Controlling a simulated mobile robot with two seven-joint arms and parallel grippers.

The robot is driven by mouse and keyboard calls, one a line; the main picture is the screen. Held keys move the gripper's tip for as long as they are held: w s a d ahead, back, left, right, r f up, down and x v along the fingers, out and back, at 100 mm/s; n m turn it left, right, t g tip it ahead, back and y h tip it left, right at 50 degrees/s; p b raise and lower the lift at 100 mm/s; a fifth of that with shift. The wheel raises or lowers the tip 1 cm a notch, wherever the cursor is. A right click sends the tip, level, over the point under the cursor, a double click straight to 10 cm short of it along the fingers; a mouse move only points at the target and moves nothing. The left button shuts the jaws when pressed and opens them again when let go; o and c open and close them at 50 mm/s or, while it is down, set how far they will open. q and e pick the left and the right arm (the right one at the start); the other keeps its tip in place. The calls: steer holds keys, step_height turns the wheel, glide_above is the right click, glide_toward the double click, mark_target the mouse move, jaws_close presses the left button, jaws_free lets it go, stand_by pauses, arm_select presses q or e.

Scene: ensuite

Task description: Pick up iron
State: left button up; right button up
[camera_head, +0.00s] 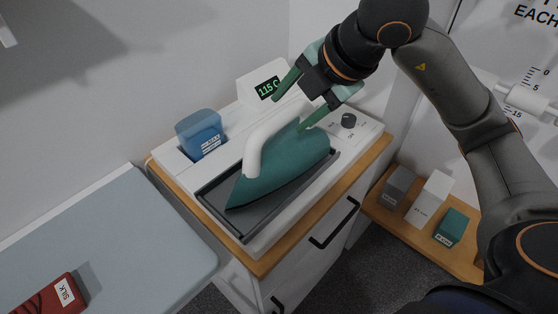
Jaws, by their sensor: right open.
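The iron (283,162) has a teal body and a white handle (262,138). It lies in the dark grey tray of a white iron station (255,238) on top of a cabinet. My right gripper (288,113) has teal fingers. It is open and empty, above the back end of the iron, with its fingers spread on either side of the handle's rear part. I cannot tell whether a finger touches the iron. My left gripper is not in view.
The station has a display reading 115 C (268,88), a blue water tank (201,134) and a black knob (348,120). An ironing board (120,225) with a red item labelled SILK (50,296) is at left. Small boxes (429,198) stand on a low wooden shelf at right.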

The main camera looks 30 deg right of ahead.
mark_target(281, 116)
steer(key=x, duration=0.5)
steer(key=shift+w+a+f, duration=0.1)
steer(key=shift+a+f, duration=0.15)
steer(key=shift+f, duration=0.05)
steer(key=shift+c, duration=0.3)
jaws_close()
stand_by(0.8)
steer(key=shift+w+r, duration=0.1)
steer(key=shift+r, duration=0.1)
